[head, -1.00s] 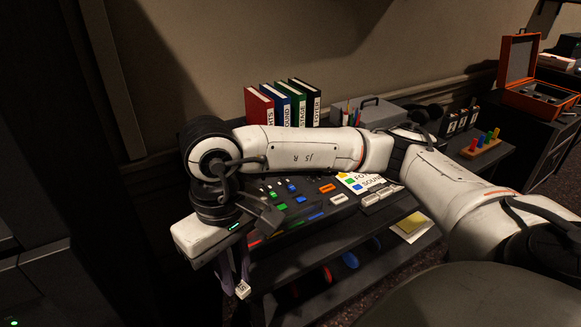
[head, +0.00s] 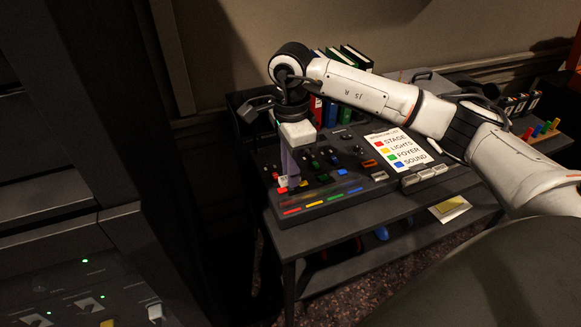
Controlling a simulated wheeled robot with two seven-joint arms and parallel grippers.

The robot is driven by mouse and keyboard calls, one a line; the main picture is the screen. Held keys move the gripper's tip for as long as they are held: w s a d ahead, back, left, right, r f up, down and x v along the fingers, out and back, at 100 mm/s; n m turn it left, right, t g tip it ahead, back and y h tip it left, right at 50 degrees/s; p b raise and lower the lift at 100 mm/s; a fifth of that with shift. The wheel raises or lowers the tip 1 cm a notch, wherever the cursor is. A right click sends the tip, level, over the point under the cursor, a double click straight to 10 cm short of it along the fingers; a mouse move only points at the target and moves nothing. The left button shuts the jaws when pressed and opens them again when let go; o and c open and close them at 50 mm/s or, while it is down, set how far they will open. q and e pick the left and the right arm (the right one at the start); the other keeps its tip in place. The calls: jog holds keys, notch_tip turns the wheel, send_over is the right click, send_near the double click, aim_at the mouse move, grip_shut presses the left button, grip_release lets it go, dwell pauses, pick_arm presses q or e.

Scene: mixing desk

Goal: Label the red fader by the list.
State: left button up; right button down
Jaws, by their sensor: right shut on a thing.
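The mixing desk (head: 345,204) stands on a dark table. The list (head: 398,150) lies on it and pairs red with STAGE, yellow with LIGHTS, green with FOYER and blue with SOUND. My right gripper (head: 287,181) points down over the desk's left end, by the red fader (head: 281,190). It is shut on a small white label (head: 283,182), mostly hidden by the fingers. The label's print is too small to read. I cannot tell whether the label touches the desk. My left gripper is out of view.
Red (head: 291,212), yellow, green and blue strips run along the desk's front edge. Binders (head: 354,58) stand behind the desk, partly hidden by my right arm. A dark cabinet (head: 60,190) stands at the left.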

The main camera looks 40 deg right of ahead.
aim_at(290, 198)
jog(key=shift+f+b, duration=0.8)
jog(key=shift+f, duration=0.5)
jog(key=shift+f+b, duration=0.75)
jog(key=shift+f, duration=0.45)
jog(key=shift+f+b, duration=0.3)
jog(key=shift+b, duration=0.05)
jog(key=c, duration=1.6)
grip_release()
